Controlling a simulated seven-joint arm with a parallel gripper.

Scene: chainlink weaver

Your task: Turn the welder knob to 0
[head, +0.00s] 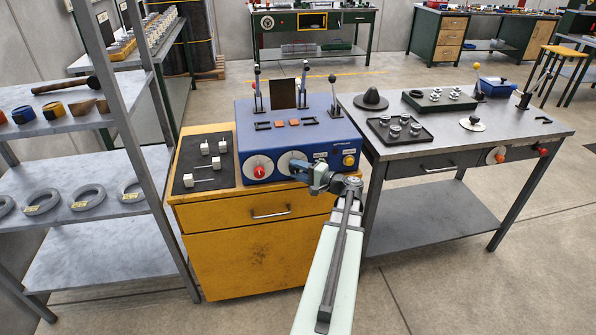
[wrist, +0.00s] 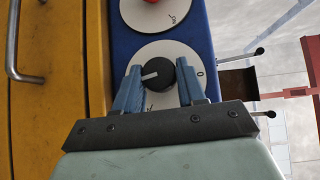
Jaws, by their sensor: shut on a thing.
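The blue welder (head: 320,103) stands on a yellow cabinet. Its front has a red knob (head: 259,171) on a white dial at left and a second white dial (head: 290,158) beside it. In the wrist view, a black knob (wrist: 164,78) with a white pointer sits on this second dial (wrist: 160,50). The pointer faces left, away from the "0" mark on the dial's right side. My gripper (wrist: 158,72) is shut on the black knob, one blue finger on each side. In the head view my gripper (head: 308,172) hides the black knob.
A grey table with trays and levers (head: 455,130) stands close on the right. A grey shelf (head: 85,180) is at left. The cabinet's drawer handle (head: 271,214) juts out below the welder. A yellow button (head: 348,160) is right of my gripper.

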